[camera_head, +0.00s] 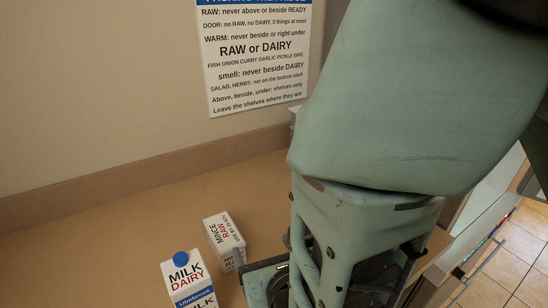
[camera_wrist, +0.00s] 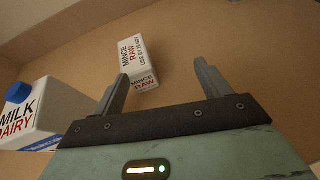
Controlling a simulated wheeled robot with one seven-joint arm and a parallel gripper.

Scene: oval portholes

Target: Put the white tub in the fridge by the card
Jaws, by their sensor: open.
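A white block-shaped pack (camera_head: 225,238) marked "MINCE RAW" and a use-by date in November stands on the tan counter; it is the likely white tub. In the wrist view the pack (camera_wrist: 140,58) is ahead of my gripper (camera_wrist: 162,72), whose two fingers are apart with nothing between them. The pack is nearer the left finger; whether they touch is unclear. The card (camera_head: 255,55) hangs on the wall with its top cut off. It reads RAW never above or beside READY, and no RAW or DAIRY in the door. The fridge cannot be clearly made out.
A milk carton (camera_head: 188,280) marked "DAIRY", with a blue cap, stands left of my gripper, close to the pack. The counter (camera_head: 100,250) is clear further left. A pale cabinet or appliance edge (camera_head: 490,205) and tiled floor (camera_head: 520,250) show at right, partly behind my arm.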

